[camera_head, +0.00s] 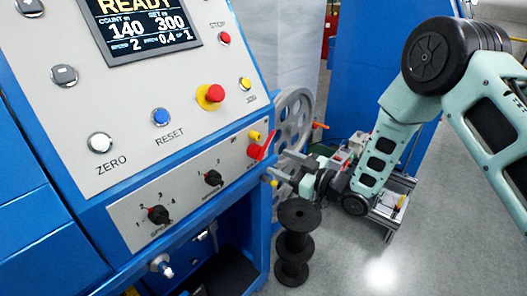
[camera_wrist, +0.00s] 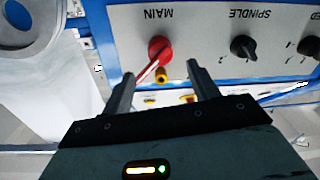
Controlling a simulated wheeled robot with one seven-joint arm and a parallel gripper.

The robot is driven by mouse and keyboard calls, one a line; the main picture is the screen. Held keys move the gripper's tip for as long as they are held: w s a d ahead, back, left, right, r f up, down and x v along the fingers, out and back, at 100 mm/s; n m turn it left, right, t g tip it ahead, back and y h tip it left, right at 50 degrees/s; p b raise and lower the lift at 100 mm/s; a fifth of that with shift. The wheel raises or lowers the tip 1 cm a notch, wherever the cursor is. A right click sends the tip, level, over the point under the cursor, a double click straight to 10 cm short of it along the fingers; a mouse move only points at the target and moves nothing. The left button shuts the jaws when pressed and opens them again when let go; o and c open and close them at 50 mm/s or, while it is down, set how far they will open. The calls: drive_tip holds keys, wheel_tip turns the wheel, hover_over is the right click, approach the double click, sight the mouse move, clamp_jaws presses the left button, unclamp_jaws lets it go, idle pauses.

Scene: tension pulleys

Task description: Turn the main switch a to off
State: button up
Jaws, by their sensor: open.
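The main switch (camera_head: 258,150) is a red rotary knob on the lower grey panel, near its right end. It also shows in the wrist view (camera_wrist: 159,49), where the upside-down label MAIN is beside it. Its red handle with a pale stripe slants to the lower left there, and to the upper right in the head view. My gripper (camera_wrist: 160,72) is open and empty. Its two fingers point at the panel, one on each side of the handle in the picture; I see no clear contact. In the head view my gripper is small and its fingertips are hard to make out.
A small yellow part (camera_wrist: 160,76) sits close to the switch handle. The black spindle knob (camera_wrist: 243,47) is beside the switch on the same panel. A red emergency button (camera_head: 214,93) is on the panel above. Black spools (camera_head: 295,240) and a grey wheel (camera_head: 293,115) stand near my arm.

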sight(263, 153)
drive_tip(key=p+x, duration=0.1)
drive_tip(key=x, duration=0.6)
drive_tip(key=shift+a, duration=0.1)
clamp_jaws()
